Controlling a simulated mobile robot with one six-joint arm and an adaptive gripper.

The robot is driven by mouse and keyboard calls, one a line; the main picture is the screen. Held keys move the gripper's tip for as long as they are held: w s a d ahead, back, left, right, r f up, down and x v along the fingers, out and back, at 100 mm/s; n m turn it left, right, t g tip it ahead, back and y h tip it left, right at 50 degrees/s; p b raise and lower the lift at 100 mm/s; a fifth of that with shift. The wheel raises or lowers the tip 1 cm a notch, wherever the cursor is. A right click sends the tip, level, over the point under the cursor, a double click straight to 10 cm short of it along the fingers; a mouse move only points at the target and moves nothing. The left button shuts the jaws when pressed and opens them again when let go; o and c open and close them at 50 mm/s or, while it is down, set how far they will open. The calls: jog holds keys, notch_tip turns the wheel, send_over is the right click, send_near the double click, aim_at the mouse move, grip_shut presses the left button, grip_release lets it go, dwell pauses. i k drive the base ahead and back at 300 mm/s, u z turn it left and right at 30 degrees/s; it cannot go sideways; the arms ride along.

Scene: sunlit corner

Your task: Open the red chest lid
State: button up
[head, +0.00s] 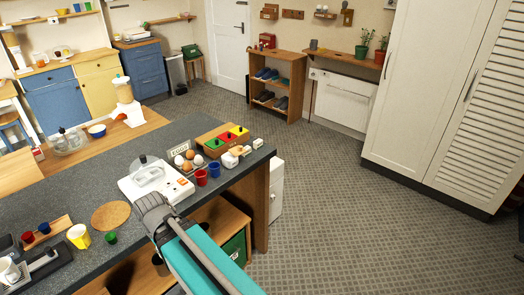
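A small red box, likely the red chest (267,40), sits on top of the wooden shoe rack by the far wall, right of the white door. It is too small to tell whether its lid is shut. My arm, with a teal link and a grey joint, reaches in from the bottom edge over the near counter, far from the red box. My gripper does not show.
The dark counter (118,180) at left holds cups, eggs and a box with yellow, red and green tops (226,138). The shoe rack (283,66) stands beyond open carpet (330,200). A white wardrobe (425,90) bounds the right.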

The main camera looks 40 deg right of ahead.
aim_at(227, 136)
jog(key=z, duration=0.4)
jog(key=k, duration=0.5)
jog(key=z, duration=0.95)
jog(key=k, duration=0.8)
jog(key=z, duration=0.5)
jog(key=i, duration=1.05)
jog(key=u, duration=0.65)
jog(key=i, duration=0.8)
jog(key=u, duration=0.3)
